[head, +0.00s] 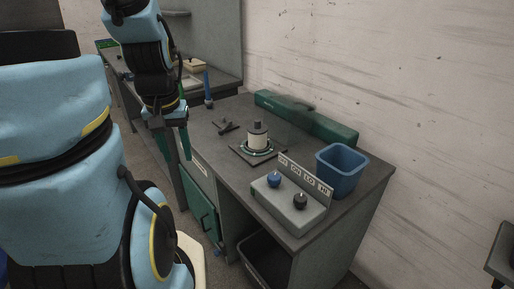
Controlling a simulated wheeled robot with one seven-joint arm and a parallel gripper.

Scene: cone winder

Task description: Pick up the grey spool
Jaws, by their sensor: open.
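A spool-like piece (257,137) with a pale body and a dark grey top stands upright on a square dark base plate (240,153), with a greenish ring around its foot. It is the only spool-like thing I can make out; its grey is clear only at the top. My gripper (180,145) hangs pointing down at the left edge of the workbench (222,170), left of the spool and apart from it. Nothing shows between the fingers.
A control box (290,208) with a blue knob and a black knob stands at the front. A blue bin (341,172) is right of it, and a long green case (306,120) lies along the wall. A small dark tool (225,126) and a blue upright item (208,90) are behind left.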

